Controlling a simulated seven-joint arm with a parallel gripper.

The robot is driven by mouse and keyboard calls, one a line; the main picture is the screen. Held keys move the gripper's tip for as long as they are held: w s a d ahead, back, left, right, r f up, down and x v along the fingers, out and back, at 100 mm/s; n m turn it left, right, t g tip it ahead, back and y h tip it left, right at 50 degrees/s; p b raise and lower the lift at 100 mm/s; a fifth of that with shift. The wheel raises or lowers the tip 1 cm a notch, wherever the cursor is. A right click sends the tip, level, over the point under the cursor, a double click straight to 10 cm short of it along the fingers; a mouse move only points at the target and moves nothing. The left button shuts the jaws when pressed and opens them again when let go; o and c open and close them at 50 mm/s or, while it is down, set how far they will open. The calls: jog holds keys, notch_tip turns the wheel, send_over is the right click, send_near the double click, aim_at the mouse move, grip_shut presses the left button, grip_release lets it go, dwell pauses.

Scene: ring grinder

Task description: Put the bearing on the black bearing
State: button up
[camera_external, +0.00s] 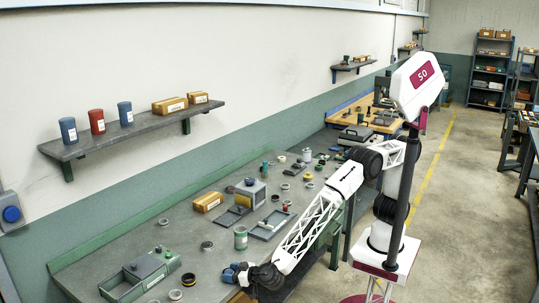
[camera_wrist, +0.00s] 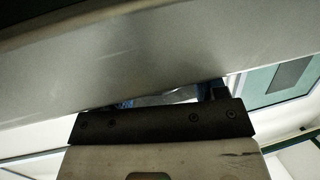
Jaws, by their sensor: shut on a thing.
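My gripper (camera_external: 236,272) is low at the front edge of the workbench (camera_external: 135,236) in the external view. Its fingers look blue and dark there. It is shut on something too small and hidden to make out. In the wrist view, a dark bar of my gripper (camera_wrist: 160,121) lies below a wide blurred grey surface (camera_wrist: 150,62), and the fingertips are hidden. A black ring (camera_external: 188,280) lies on the bench left of the gripper, with a grey ring (camera_external: 175,295) close by. A dark ring (camera_external: 207,246) lies further back. I cannot tell which ring is the black bearing.
A green-grey box (camera_external: 137,275) stands at the bench's near left. A green can (camera_external: 240,238) stands just behind my gripper. Trays (camera_external: 268,228), a grey machine block (camera_external: 250,193) and an orange box (camera_external: 208,202) stand further back. Bare bench lies between the dark ring and the can.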

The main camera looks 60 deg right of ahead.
aim_at(224, 271)
jog(key=x, duration=0.3)
jog(key=shift+w+r, duration=0.2)
jog(key=shift+r, duration=0.1)
jog(key=shift+w+a+r, duration=0.1)
jog(key=shift+w+a, duration=0.05)
jog(key=shift+w, duration=0.4)
jog(key=o, duration=1.1)
jog(key=shift+f, duration=0.2)
jog(key=shift+s, duration=0.1)
jog(key=shift+v, duration=3.8)
